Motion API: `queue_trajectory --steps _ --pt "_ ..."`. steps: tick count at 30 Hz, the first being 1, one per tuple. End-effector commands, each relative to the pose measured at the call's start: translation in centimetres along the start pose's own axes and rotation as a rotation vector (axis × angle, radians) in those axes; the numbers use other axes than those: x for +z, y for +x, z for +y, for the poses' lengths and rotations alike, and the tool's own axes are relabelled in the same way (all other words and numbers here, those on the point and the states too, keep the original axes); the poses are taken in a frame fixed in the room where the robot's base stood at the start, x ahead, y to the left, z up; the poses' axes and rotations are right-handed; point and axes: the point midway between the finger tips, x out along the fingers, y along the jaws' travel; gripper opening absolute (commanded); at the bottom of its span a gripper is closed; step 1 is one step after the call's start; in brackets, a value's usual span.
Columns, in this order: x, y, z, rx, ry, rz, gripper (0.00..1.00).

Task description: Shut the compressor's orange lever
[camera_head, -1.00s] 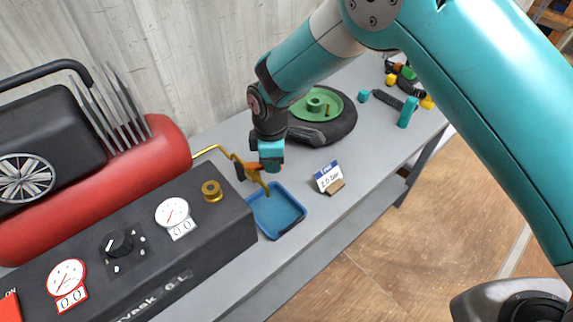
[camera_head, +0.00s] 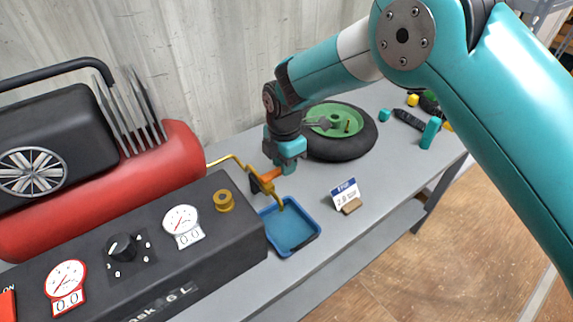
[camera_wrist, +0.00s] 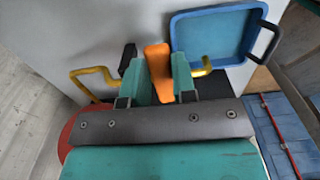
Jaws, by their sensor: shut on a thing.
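The compressor (camera_head: 150,240) stands at the left, with a red tank and a dark panel with gauges. A bent yellow pipe (camera_head: 230,158) comes out of its right end and turns down over a blue tray. The orange lever (camera_head: 271,174) sits on this pipe and points toward my gripper (camera_head: 286,164). In the wrist view the orange lever (camera_wrist: 157,66) is between my two teal fingers (camera_wrist: 158,80), which are shut on it.
The blue tray (camera_head: 318,232) lies under the pipe's outlet. A small sign (camera_head: 346,195) stands to its right. A wheel with a green rim (camera_head: 362,134) lies behind my gripper. Small teal and yellow parts (camera_head: 431,132) lie farther right.

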Motion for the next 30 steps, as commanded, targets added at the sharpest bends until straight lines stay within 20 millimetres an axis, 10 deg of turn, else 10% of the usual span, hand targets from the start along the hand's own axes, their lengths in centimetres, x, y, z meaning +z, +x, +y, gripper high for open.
queue_trajectory --steps 15,16,19,30 --pt "-0.02 -0.1 0.19 0.003 -0.02 0.001 0.0" --pt "-0.02 -0.1 0.19 0.003 -0.02 0.001 0.3" --pt "-0.02 -0.09 0.17 0.003 -0.019 0.001 0.51" --pt "-0.01 -0.6 0.18 0.003 -0.018 0.0 0.51"
